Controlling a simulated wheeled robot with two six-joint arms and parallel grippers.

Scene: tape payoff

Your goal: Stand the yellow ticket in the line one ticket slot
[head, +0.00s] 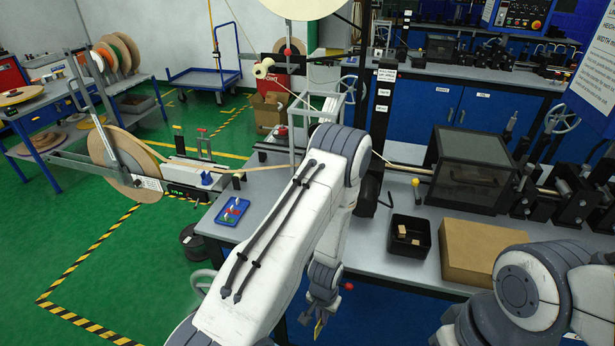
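My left gripper (314,318) hangs low at the bottom middle, in front of the bench's front edge, fingers pointing down. A thin yellow piece, which looks like the yellow ticket (319,327), shows at its fingertips, and the fingers appear closed on it. A blue tray (222,222) with small coloured pieces lies on the bench's left end. I cannot pick out the line one ticket slot; my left arm covers part of the bench. My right arm is at the lower right, and its gripper is not in view.
On the grey bench (283,184) stand a black bin (408,247) with small blocks, a cardboard box (478,252) and a dark covered machine (468,170). A tape reel (127,160) is at the left. Green floor is open at the lower left.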

